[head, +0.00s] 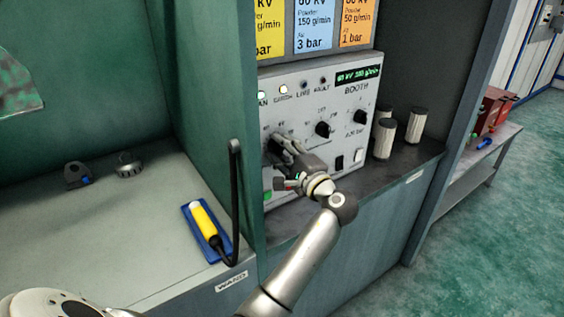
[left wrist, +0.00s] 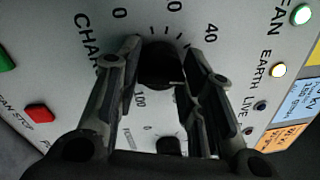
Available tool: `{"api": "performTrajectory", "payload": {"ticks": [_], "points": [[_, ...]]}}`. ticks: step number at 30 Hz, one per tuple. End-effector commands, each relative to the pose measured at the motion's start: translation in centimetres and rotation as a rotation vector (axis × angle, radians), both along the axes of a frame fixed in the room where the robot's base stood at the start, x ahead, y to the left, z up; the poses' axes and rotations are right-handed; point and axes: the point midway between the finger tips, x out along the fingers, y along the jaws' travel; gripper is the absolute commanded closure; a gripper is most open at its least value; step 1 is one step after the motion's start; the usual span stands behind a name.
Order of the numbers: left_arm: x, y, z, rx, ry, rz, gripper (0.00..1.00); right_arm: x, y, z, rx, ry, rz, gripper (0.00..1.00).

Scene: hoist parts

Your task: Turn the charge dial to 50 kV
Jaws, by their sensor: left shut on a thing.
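The charge dial (left wrist: 160,65) is a black round knob on the grey control panel (head: 297,92). In the left wrist view it sits between my fingers, with scale marks and part of the word "CHARGE" around it. Its pointer setting cannot be read clearly. My left gripper (head: 278,142) is shut on this dial and hides most of it in the head view. The green-lettered display (head: 358,74) at the panel's top right shows a kV and g/min reading, too small to read surely. My right gripper is not in view.
The FAN and EARTH lamps are lit. Coloured setting cards (head: 313,25) hang above. Several pale cylinders (head: 415,125) stand on the shelf. A yellow-handled wand (head: 203,220) lies left.

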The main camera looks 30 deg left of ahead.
Motion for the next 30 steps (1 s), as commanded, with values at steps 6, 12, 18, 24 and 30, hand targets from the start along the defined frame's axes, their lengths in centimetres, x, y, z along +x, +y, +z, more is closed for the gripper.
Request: {"api": "performTrajectory", "payload": {"ticks": [6,12,18,24,30], "points": [[0.0,0.0,-0.8,-0.058,-0.123,0.002,0.88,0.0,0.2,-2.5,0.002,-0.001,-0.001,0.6],[0.0,0.0,-0.7,-0.087,-0.19,0.002,0.88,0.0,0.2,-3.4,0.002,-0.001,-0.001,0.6],[0.0,-0.1,-0.5,-0.1,-0.218,0.002,0.88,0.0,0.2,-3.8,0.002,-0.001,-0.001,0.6],[0.0,-0.1,-0.5,-0.102,-0.222,0.001,0.88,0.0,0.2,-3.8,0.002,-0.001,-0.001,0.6],[0.0,-0.1,-0.5,-0.101,-0.222,0.001,0.88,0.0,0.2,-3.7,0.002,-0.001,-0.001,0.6]]}}
